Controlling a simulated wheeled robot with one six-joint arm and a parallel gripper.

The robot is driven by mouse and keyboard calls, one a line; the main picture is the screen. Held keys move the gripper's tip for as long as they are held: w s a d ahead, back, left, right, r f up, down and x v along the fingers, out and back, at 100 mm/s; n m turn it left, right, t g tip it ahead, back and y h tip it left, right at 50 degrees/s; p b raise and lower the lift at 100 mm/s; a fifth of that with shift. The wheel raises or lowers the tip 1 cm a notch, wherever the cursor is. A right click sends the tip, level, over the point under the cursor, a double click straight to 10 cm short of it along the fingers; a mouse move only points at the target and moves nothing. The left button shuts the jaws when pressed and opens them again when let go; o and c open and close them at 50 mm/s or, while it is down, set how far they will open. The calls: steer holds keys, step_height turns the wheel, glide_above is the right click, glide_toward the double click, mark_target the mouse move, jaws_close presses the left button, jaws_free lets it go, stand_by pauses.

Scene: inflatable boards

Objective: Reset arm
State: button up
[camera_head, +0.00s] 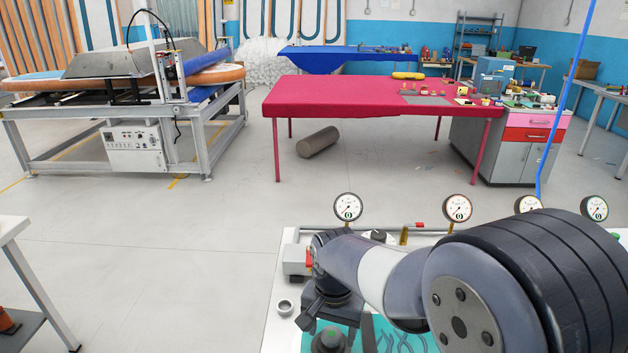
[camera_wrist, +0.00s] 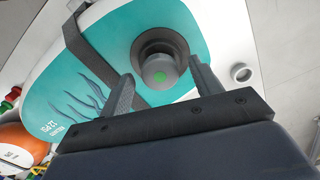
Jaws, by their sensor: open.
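My arm reaches across the right side of the head view, and my gripper (camera_head: 340,337) is low in that view, partly hidden by its own links. In the wrist view my gripper (camera_wrist: 160,85) is open, with its two dark fingers apart. Beyond the fingertips is a round grey valve with a green centre (camera_wrist: 160,72) in a dark ring, set in a teal and white inflatable board (camera_wrist: 60,85). The valve appears between the fingers; I cannot tell whether they touch it. A dark strap (camera_wrist: 82,50) crosses the board.
The board lies on a white bench with several pressure gauges (camera_head: 348,207) along its back and a small grey ring (camera_head: 285,307) at its left. A blue hose (camera_head: 563,100) hangs at the right. A red table (camera_head: 350,97) stands beyond open floor (camera_head: 170,255).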

mark_target(332, 334)
steer(key=shift+n, duration=0.5)
step_height(332, 334, up, 10)
steer(key=shift+r, duration=0.15)
